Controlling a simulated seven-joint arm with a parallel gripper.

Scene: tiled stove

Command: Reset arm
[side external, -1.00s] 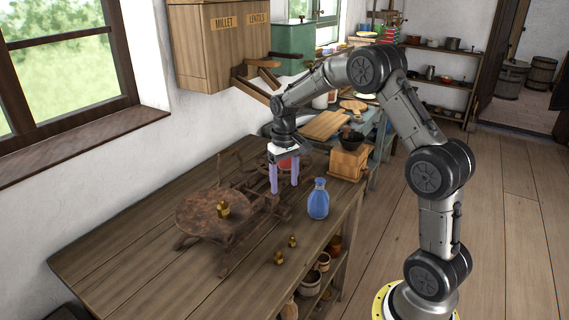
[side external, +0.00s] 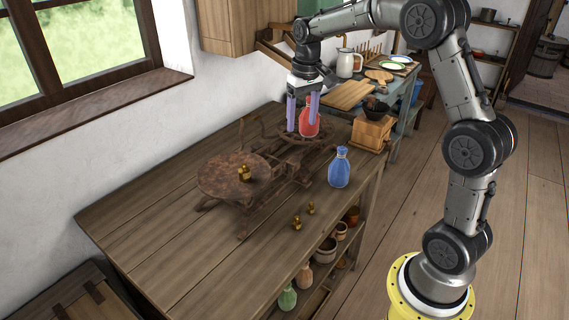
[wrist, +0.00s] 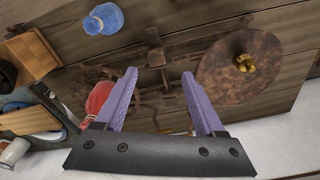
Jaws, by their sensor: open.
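My gripper (side external: 302,112) is open, its two purple fingers pointing down above the far pan of a rusty balance scale (side external: 289,170). A red bottle (side external: 309,121) stands on that far pan, just behind and beside the fingers. In the wrist view the red bottle (wrist: 100,97) lies left of the left finger, outside the gap, and the gap between the fingers (wrist: 158,75) holds nothing. The scale's near round pan (side external: 222,178) carries a brass weight (side external: 244,174). In the wrist view this weight (wrist: 243,63) is at the right.
A blue bottle (side external: 339,168) stands on the table right of the scale. Two small brass weights (side external: 297,222) lie near the front. A wooden grinder box (side external: 371,132) is at the table's far end. A wall cabinet (side external: 252,22) hangs behind. The table's left part is clear.

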